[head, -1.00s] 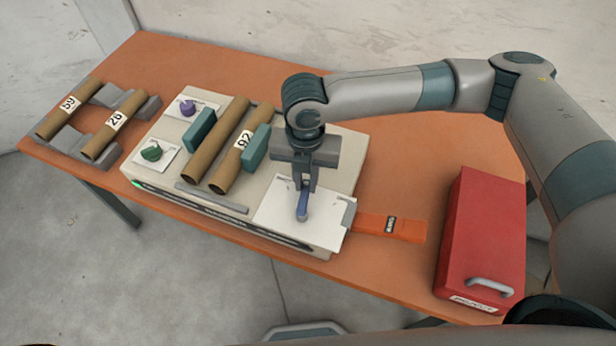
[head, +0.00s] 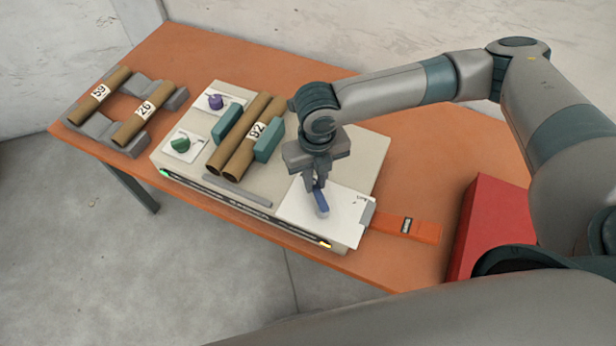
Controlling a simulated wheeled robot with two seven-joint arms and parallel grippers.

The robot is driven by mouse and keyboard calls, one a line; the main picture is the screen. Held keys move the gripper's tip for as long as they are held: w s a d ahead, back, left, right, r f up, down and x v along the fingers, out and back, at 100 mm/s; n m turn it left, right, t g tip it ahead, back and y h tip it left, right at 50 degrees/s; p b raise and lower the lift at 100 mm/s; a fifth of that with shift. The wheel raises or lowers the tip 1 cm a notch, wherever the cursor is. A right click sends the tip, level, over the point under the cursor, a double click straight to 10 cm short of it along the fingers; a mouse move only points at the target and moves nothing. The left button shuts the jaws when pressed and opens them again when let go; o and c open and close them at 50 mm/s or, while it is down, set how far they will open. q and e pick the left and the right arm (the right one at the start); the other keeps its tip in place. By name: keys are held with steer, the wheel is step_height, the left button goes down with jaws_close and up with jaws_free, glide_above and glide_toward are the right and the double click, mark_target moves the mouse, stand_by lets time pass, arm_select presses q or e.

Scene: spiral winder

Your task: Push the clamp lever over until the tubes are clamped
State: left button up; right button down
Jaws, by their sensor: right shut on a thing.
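The blue clamp lever (head: 321,205) stands on a white plate (head: 345,217) at the front right of the pale winder (head: 355,160). My right gripper (head: 318,186) is shut on the lever's upper part and hides some of it. Two brown tubes lie side by side on the winder, the left tube (head: 229,147) and the right tube (head: 240,165), which has a 92 label. They look pressed together between two teal jaws, the left jaw (head: 227,120) and the right jaw (head: 268,141). My left gripper is out of view.
A green knob (head: 180,144) and a purple knob (head: 215,101) sit on the winder's left. Tubes 59 (head: 88,107) and 26 (head: 133,132) lie on grey rests at the far left. An orange strip (head: 400,225) and a red box (head: 490,225) are at right.

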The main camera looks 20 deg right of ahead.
mark_target(314, 186)
steer(key=c, duration=1.7)
jaws_free()
step_height(314, 186, up, 18)
steer(key=b, duration=0.3)
steer(key=shift+f, duration=0.25)
